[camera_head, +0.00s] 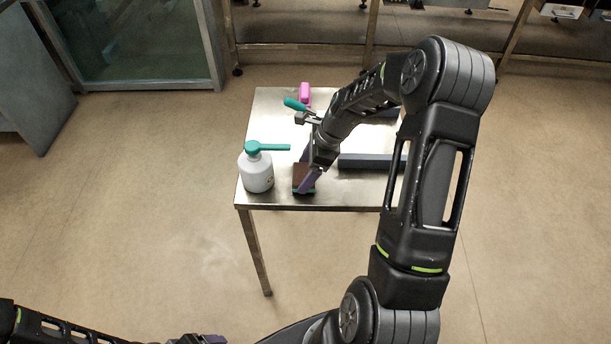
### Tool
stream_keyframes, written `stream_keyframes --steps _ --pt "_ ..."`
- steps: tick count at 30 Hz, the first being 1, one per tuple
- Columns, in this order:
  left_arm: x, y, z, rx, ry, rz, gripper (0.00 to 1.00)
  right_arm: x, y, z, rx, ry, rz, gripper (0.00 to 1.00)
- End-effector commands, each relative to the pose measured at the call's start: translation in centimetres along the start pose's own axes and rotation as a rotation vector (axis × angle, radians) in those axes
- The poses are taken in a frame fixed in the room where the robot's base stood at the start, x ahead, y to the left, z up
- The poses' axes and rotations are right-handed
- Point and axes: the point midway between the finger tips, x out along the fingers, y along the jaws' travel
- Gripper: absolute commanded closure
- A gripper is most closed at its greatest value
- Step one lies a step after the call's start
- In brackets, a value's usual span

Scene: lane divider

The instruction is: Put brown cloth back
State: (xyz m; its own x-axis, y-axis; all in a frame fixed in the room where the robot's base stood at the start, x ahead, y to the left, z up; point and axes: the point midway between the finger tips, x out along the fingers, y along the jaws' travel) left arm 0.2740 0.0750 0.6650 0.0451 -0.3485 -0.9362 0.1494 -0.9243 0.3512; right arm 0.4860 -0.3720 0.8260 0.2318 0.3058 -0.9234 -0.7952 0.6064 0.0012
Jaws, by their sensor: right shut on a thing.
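The brown cloth (300,173) is a small folded brown piece near the front edge of the metal table, just right of a white bottle. My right gripper (309,181) reaches down onto it from above and is shut on it. The fingers and wrist cover part of the cloth's right side, and I cannot tell whether it is clear of the tabletop. A dark green edge shows below the brown part. My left gripper (203,340) shows only at the bottom edge, far from the table, and its jaws cannot be made out.
The white bottle (257,175) with a teal pump top stands at the table's front left. A dark divider bar (365,162) lies to the right of the cloth. A teal-handled tool (295,105) and a pink item (305,92) are at the back. The table's left middle (262,120) is bare.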

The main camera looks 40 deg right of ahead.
Motion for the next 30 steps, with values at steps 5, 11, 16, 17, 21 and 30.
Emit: stream_keyframes --steps 5,11,16,17,21,30 --pt "0.38 -0.07 -0.07 0.002 0.002 0.002 0.20 0.49 -0.05 -0.20 -0.001 0.000 -0.001 0.57" --pt "0.44 -0.10 -0.06 0.002 0.002 0.002 0.20 0.60 -0.03 -0.24 -0.001 0.000 0.000 0.57" --pt "0.50 -0.12 -0.07 0.002 0.002 0.002 0.20 0.74 -0.03 -0.30 -0.001 0.000 -0.001 0.12" --pt "0.50 -0.12 -0.07 0.002 0.002 0.002 0.20 0.74 -0.02 -0.30 -0.001 0.000 0.000 0.09" --pt "0.50 -0.12 -0.07 0.002 0.002 0.002 0.20 0.74 -0.02 -0.31 -0.001 0.000 0.000 0.00" --pt "0.26 -0.04 -0.06 0.001 0.001 0.002 0.20 0.36 -0.03 -0.16 -0.001 0.000 -0.001 0.00"
